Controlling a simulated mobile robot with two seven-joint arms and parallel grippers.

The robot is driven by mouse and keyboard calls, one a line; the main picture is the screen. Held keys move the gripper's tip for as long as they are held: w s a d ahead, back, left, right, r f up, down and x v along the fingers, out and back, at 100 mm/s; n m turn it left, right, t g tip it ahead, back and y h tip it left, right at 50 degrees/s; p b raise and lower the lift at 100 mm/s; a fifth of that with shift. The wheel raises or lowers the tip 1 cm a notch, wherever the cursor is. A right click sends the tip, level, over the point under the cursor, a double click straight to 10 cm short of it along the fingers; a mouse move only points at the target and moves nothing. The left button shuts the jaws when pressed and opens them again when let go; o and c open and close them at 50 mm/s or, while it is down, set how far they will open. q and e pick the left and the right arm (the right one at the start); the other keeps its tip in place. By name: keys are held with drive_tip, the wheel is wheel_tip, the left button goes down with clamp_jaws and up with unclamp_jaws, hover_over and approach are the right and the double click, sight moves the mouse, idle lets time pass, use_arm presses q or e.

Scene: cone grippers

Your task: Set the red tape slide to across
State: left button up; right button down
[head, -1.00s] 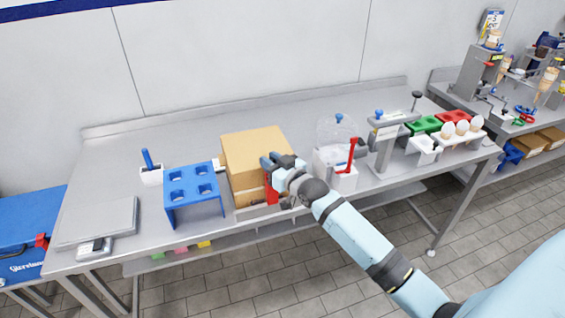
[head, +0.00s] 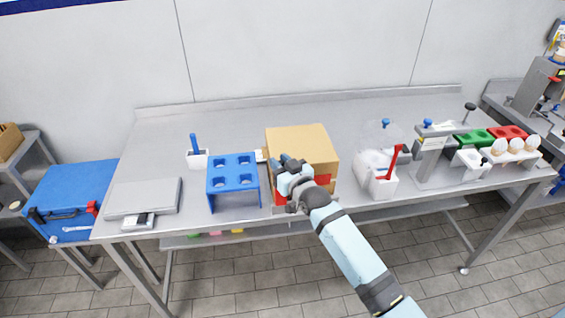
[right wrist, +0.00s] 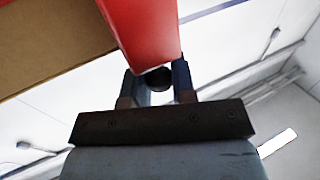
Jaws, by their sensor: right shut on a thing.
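The red tape slide (head: 321,183) shows as a red band along the front of the cardboard box (head: 302,143), on both sides of my right gripper (head: 288,166). The gripper and arm cover the middle of the band. In the right wrist view the red slide (right wrist: 146,28) ends just above the jaws, and a dark round knob sits between the two fingers of the right gripper (right wrist: 157,82). The right gripper is shut on this part of the slide. The brown box side (right wrist: 45,45) is at the upper left there. My left gripper is not in view.
A blue rack (head: 232,182) with holes stands close left of the box. A white container with a red handle (head: 393,162) stands to the right. A flat grey scale (head: 143,197) lies at the left. The table (head: 240,120) behind the box is clear.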

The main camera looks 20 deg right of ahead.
drive_tip(key=c, duration=1.1)
unclamp_jaws()
drive_tip(key=shift+a, duration=0.2)
drive_tip(key=shift+o, duration=0.6)
drive_tip(key=shift+w+a, duration=0.1)
drive_tip(key=shift+s+d+f, duration=0.1)
drive_tip(key=shift+s+d, duration=0.1)
drive_tip(key=shift+s, duration=0.25)
drive_tip(key=s+d+b, duration=0.1)
drive_tip(key=s+b, duration=0.1)
drive_tip(key=s, duration=1)
drive_tip(key=shift+s+d, duration=0.4)
drive_tip(key=s+a+f+g+p, duration=0.1)
drive_tip(key=s+a+f+g, duration=0.2)
drive_tip(key=s+f, duration=0.6)
drive_tip(key=s+a+f+n+g+p, duration=0.1)
drive_tip(key=s+a+f+g, duration=0.2)
drive_tip(key=s+f, duration=0.7)
drive_tip(key=shift+s+a+f+g, duration=0.2)
drive_tip(key=shift+s+a+g, duration=0.2)
drive_tip(key=shift+s, duration=0.65)
